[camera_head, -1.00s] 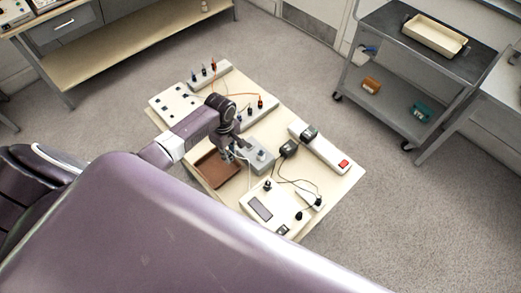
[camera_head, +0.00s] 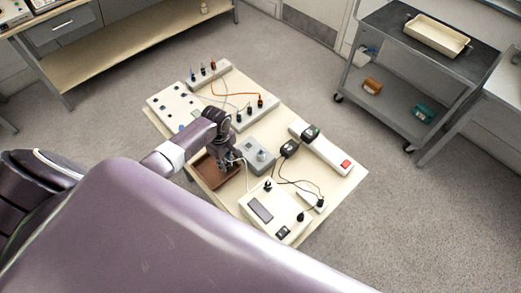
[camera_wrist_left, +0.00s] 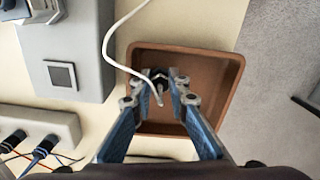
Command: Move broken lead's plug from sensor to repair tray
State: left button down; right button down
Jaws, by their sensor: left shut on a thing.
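My left gripper (camera_head: 226,163) is over the brown repair tray (camera_head: 206,172) on the small table. In the left wrist view, the left gripper (camera_wrist_left: 167,90) is shut on a small dark plug (camera_wrist_left: 158,76), which shows between its fingertips above the tray (camera_wrist_left: 222,62). A white lead (camera_wrist_left: 110,38) curves away from the plug area over the grey box. The plug is mostly hidden by the fingers, and I cannot tell whether it touches the tray floor. The grey box (camera_head: 258,155), likely the sensor, stands beside the tray. My right gripper is not in view.
A white power strip (camera_head: 321,150) with black adapters and a white meter box (camera_head: 274,211) stand on the table. Socket blocks with orange and grey leads (camera_head: 212,75) are at the back. A grey cart (camera_head: 430,62) stands apart at the right.

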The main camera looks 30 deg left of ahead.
pick_arm(q)
jog(key=shift+f, duration=0.35)
dwell(0.3)
jog(key=c, duration=1.8)
grip_release()
jog(key=shift+o, duration=0.2)
jog(key=shift+r+p, duration=1.4)
jog(key=shift+r, duration=1.1)
jog(key=shift+r, duration=0.1)
